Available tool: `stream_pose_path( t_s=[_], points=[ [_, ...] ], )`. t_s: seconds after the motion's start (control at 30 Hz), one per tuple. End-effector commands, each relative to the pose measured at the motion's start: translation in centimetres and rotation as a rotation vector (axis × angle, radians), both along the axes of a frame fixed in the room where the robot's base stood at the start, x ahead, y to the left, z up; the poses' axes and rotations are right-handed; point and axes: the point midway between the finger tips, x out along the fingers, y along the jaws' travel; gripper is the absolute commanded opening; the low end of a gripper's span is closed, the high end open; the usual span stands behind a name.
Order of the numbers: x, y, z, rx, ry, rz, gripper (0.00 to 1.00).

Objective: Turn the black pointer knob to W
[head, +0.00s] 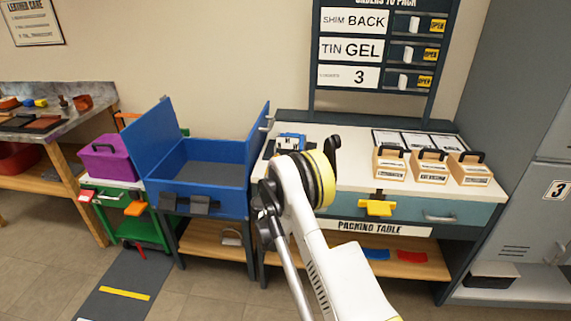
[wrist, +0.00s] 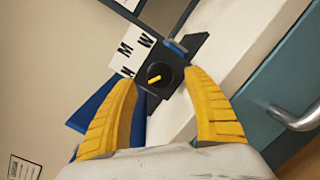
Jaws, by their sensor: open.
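The black knob (wrist: 163,70) shows in the wrist view, with a short yellow pointer mark on its face. The mark slants toward the lower left of the picture, not toward the letter W. A white plate (wrist: 121,60) beside the knob carries black letters; W (wrist: 146,40) is up from the knob. My gripper (wrist: 160,80) is open, its two yellow fingers on either side of the knob in the picture. I cannot tell how far the fingertips are from it. In the head view, the lettered blue unit (head: 291,142) is partly behind my arm; the knob is hidden.
The unit stands at the left end of the packing table (head: 350,165). A blue open bin (head: 205,195) is just left of it. Several wooden boxes with black handles (head: 430,167) stand to the right. A drawer handle (wrist: 295,118) shows at right in the wrist view.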

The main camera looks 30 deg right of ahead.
Motion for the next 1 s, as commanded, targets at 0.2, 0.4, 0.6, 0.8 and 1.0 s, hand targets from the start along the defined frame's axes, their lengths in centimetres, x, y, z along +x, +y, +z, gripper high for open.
stream_pose_path(
  t_s=[0.2,0.4,0.6,0.8,1.0],
  points=[
    [2.6,-2.3,-0.2,0.001,0.0,-0.001,0.6],
    [3.4,-3.0,0.0,0.001,0.0,0.001,0.6],
    [3.4,-3.0,0.1,0.001,0.0,0.001,0.6],
    [3.4,-3.0,0.1,0.002,-0.001,0.001,0.08],
    [3.4,-3.0,0.1,0.002,0.0,0.0,0.07]
  ],
)
